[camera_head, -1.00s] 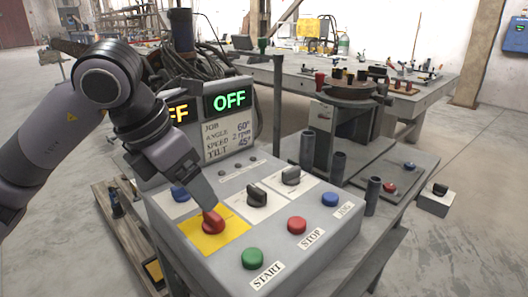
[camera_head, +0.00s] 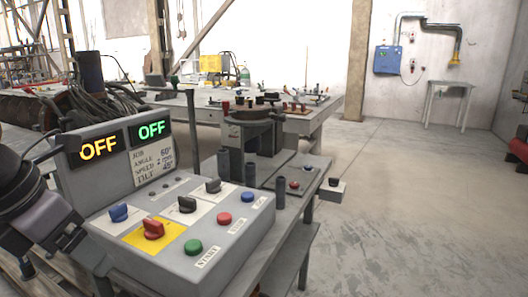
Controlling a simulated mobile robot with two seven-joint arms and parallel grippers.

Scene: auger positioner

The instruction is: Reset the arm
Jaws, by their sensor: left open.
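The grey control box (camera_head: 185,262) stands in the lower left. Its red knob (camera_head: 153,229) sits on a yellow plate (camera_head: 137,238). A blue knob (camera_head: 118,213) and two black knobs (camera_head: 187,204) (camera_head: 213,186) are behind it. Green (camera_head: 193,247), red (camera_head: 224,219) and blue (camera_head: 247,196) buttons line the right side. The displays read OFF in orange (camera_head: 98,149) and OFF in green (camera_head: 151,130). My left gripper (camera_head: 84,243) is open, beside the box's left edge and apart from the red knob; its tips are hard to make out. My right gripper is out of view.
The round positioner table (camera_head: 252,116) stands behind the box, with dark upright posts (camera_head: 280,192) nearby. A long workbench (camera_head: 318,110) with tools is farther back. Cables (camera_head: 110,105) lie behind the displays. The floor on the right (camera_head: 400,210) is largely clear.

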